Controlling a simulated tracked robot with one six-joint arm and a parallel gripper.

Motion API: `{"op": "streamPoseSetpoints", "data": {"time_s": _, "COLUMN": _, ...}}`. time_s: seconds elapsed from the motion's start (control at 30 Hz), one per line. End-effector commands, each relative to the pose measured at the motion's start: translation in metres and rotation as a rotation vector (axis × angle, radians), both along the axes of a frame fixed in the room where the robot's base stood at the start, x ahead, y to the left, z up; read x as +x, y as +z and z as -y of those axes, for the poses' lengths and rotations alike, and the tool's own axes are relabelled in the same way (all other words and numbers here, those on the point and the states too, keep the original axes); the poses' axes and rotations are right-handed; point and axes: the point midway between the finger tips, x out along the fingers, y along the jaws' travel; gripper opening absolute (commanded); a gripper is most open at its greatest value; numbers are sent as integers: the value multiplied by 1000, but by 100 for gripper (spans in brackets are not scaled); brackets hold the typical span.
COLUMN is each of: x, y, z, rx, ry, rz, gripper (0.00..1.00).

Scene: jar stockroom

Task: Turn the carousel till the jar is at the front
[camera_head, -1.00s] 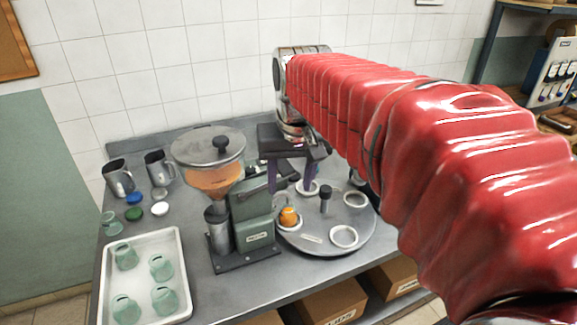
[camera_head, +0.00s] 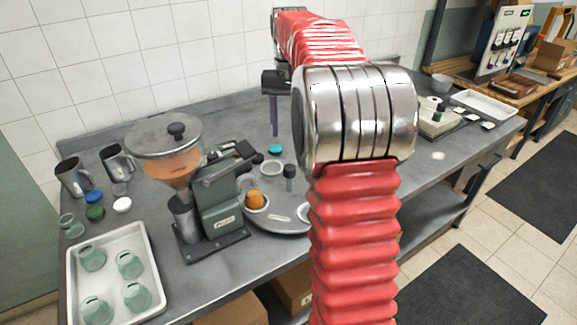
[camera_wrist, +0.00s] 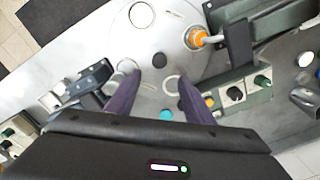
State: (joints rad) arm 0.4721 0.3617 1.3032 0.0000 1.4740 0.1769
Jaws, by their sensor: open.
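The carousel (camera_head: 262,222) is a round grey turntable, partly hidden by my arm in the head view. It carries white rings and an upright post with a dark top (camera_head: 290,172). An orange jar (camera_head: 255,199) sits in a ring at its left side, beside the grinder. In the wrist view the carousel (camera_wrist: 165,35) fills the upper middle, with the jar (camera_wrist: 196,38) at its right edge. My gripper (camera_wrist: 155,100) is open and empty, its purple fingers apart. In the head view the gripper (camera_head: 273,115) hangs above the bench behind the carousel.
A green grinder (camera_head: 222,205) with an orange-filled hopper (camera_head: 170,165) stands close at the carousel's left. A white tray (camera_head: 75,285) of green cups lies front left. Metal mugs (camera_head: 72,178) stand behind it. A teal disc (camera_head: 275,149) lies beyond the carousel.

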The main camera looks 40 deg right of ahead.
Motion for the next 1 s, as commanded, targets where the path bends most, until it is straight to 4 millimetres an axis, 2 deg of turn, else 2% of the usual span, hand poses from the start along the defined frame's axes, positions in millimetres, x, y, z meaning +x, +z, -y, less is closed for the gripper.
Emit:
{"op": "streamPoseSetpoints", "data": {"time_s": 0.37, "x": 1, "y": -1, "z": 2, "rx": 1, "ry": -4, "rz": -3, "gripper": 48}}
{"op": "streamPoseSetpoints", "data": {"time_s": 0.57, "x": 1, "y": -10, "z": 2, "rx": 2, "ry": -3, "rz": -5, "gripper": 48}}
{"op": "streamPoseSetpoints", "data": {"time_s": 1.0, "x": 0, "y": -72, "z": 2, "rx": 2, "ry": -3, "rz": -5, "gripper": 48}}
